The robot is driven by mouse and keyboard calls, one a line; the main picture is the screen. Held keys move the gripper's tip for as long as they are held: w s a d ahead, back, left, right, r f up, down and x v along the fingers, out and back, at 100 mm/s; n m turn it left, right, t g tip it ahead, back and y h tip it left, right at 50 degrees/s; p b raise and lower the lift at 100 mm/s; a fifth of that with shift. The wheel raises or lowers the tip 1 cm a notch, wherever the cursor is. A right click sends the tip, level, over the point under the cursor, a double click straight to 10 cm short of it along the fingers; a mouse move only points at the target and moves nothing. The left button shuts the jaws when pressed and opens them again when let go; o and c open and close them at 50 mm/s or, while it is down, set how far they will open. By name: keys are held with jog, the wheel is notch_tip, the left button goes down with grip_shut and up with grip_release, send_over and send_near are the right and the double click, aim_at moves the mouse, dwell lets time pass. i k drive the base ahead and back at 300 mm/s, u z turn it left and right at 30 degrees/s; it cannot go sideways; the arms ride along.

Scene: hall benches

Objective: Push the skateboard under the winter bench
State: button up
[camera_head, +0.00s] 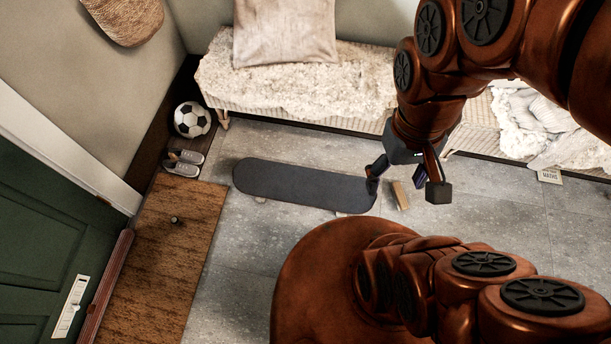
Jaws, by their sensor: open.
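The dark skateboard (300,187) lies deck up on the grey tiled floor, in front of a bench. Its long side runs left to right, tilted slightly down to the right. A bench (225,97) with a fluffy cream cover and a cushion stands behind it, with a strip of bare floor between them. I cannot tell whether this or the bench at the right (478,120) is the winter bench. My gripper (404,190) is open at the skateboard's right end. One finger overlaps that end in the picture; I cannot tell whether it touches.
A football (192,119) and grey shoes (184,162) sit at the left by the wall. A brown doormat (165,255) lies before the green door (45,230). A small wooden block (401,195) lies near my gripper. A small sign (549,176) stands at the right.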

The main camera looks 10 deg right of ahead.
aim_at(273, 181)
jog(key=u, duration=2.65)
jog(key=i, duration=2.2)
jog(key=z, duration=3.25)
